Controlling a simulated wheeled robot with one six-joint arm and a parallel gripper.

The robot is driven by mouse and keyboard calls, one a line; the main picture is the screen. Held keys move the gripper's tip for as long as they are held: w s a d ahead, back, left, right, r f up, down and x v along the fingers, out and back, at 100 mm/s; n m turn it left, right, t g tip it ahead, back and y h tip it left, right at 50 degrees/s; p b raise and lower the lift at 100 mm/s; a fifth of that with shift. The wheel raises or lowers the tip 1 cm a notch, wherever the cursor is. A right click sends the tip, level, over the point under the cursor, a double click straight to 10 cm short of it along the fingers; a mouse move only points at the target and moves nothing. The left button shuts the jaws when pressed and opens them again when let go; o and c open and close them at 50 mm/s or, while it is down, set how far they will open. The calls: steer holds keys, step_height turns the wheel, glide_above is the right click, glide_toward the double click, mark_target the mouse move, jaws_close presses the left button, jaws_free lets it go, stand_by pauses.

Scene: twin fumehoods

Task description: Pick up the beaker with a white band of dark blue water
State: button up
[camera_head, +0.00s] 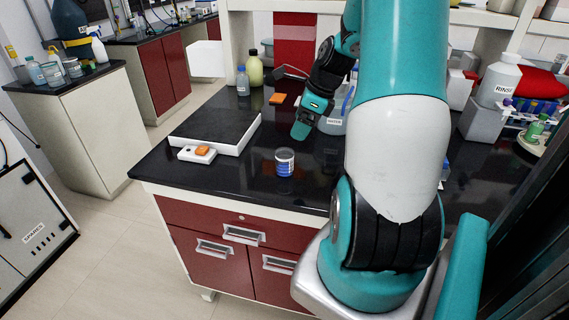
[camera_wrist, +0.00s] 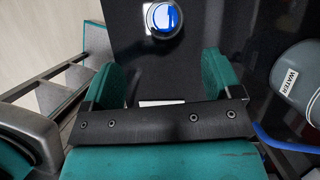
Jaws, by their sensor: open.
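The beaker (camera_head: 285,163) stands upright on the black bench top near its front edge. It holds dark blue water and has a white band around it. In the wrist view the beaker (camera_wrist: 162,19) shows from above at the top edge, beyond the fingertips and roughly midway between their lines. My gripper (camera_wrist: 165,75) is open and empty, its two teal fingers apart. In the head view my gripper (camera_head: 303,128) is above the bench, behind and slightly right of the beaker, and does not touch it.
A white-sided black-topped platform (camera_head: 215,130) and a small white tray with an orange block (camera_head: 202,150) lie left of the beaker. A grey bottle labelled WATER (camera_wrist: 300,75) stands right of my gripper. Two bottles (camera_head: 248,75) stand farther back. The bench around the beaker is clear.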

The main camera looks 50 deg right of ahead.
mark_target(282, 159)
steer(key=x, duration=0.8)
steer(key=shift+p, duration=0.3)
steer(key=shift+d+p+x, duration=0.15)
steer(key=shift+p+x, duration=0.15)
steer(key=shift+x, duration=1.1)
steer(key=shift+d+p+x, duration=0.2)
steer(key=shift+p+x, duration=0.1)
steer(key=shift+x, duration=1.15)
steer(key=c, duration=1)
